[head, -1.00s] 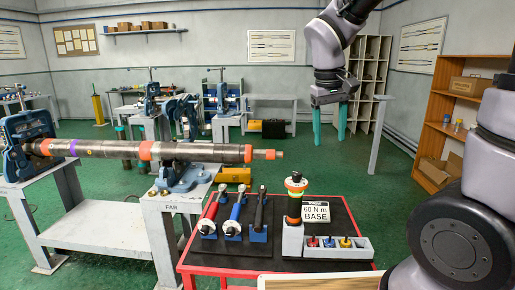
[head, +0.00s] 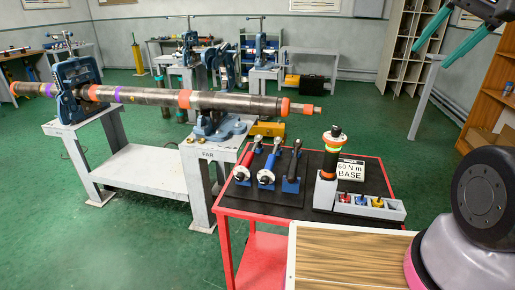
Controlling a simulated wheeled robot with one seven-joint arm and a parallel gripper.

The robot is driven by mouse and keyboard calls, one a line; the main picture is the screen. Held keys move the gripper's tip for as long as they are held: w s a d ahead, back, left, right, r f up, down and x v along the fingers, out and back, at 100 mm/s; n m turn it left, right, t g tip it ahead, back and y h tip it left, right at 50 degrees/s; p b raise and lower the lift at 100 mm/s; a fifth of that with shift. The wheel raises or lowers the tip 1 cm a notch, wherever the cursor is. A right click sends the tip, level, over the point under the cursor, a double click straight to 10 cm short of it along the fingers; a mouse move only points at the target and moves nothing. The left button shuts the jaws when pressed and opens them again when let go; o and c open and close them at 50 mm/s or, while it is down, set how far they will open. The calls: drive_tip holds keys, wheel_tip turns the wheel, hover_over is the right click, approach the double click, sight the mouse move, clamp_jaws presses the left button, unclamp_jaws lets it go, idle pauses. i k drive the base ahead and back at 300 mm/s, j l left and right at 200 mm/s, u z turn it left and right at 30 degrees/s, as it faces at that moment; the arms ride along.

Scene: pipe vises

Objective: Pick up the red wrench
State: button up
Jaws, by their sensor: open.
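The red wrench (head: 247,159) stands leaning in a blue holder at the left of a row of wrenches on the black top of the red cart (head: 232,207). A blue-handled wrench (head: 267,163) is right beside it, and a black-handled wrench (head: 293,164) is to the right of that. My gripper (head: 452,42) is at the upper right of the head view. Its two teal fingers are spread apart and nothing shows between them. It is well apart from the red wrench, up and to the right. The upper part of my gripper is cut off by the picture edge.
A black tester with coloured rings (head: 330,150), a "60 N m BASE" sign (head: 350,170) and a grey tray of small coloured parts (head: 370,206) stand right of the wrenches. A long pipe (head: 150,96) lies across vises at left. A wooden-topped surface (head: 345,262) is in front.

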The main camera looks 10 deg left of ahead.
sight(259, 139)
drive_tip(key=j+u, duration=0.3)
drive_tip(key=u, duration=0.2)
drive_tip(key=i+j+u, duration=0.1)
drive_tip(key=j+u, duration=0.15)
drive_tip(key=u, duration=0.25)
